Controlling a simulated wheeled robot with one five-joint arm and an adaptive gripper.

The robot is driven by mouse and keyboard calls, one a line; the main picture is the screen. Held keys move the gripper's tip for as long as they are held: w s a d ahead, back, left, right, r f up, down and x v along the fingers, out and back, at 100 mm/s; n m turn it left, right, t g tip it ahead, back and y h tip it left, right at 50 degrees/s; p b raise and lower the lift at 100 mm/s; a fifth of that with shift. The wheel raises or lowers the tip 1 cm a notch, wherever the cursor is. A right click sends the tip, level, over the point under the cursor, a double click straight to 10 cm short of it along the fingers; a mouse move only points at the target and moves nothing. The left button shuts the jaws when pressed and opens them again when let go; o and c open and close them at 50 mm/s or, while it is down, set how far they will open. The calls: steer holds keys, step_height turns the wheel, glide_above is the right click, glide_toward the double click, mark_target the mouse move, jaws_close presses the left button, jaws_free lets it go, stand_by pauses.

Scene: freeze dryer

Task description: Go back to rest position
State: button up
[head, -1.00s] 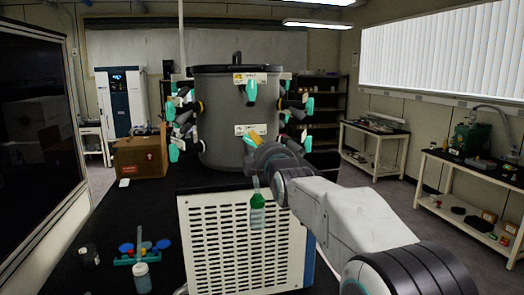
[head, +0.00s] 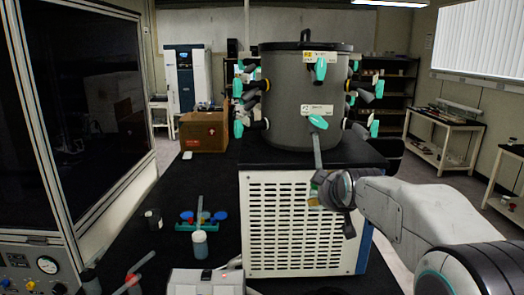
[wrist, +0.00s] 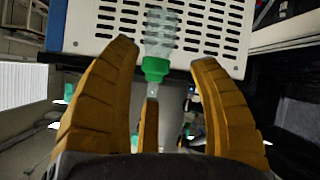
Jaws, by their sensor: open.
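The freeze dryer's grey drum (head: 290,100), ringed with teal-handled valves, stands on its white base unit (head: 285,215). My gripper (head: 316,194) is in front of the base unit's slotted panel, below the front valve (head: 318,122). A clear flask with a green cap (wrist: 157,68) shows in the wrist view between my spread yellow fingers (wrist: 164,51). The fingers are open, and I cannot tell whether any touches the flask. In the head view a grey tube (head: 318,150) runs down from the front valve; the flask is mostly hidden by my gripper.
A dark bench (head: 215,185) holds a cardboard box (head: 203,132), a small bottle (head: 199,244) and a teal rack (head: 198,226). A glass-fronted cabinet (head: 85,110) stands at left. A white side table (head: 440,140) is at right. Some floor shows between.

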steer(key=s+f+m+g, duration=0.3)
steer(key=s+f+g, duration=0.3)
steer(key=s+f, duration=0.65)
steer(key=s+f+m+b, duration=0.1)
steer(key=s+m, duration=0.1)
steer(key=s, duration=2.4)
steer(key=shift+f+g, duration=0.15)
steer(key=shift+g, duration=0.25)
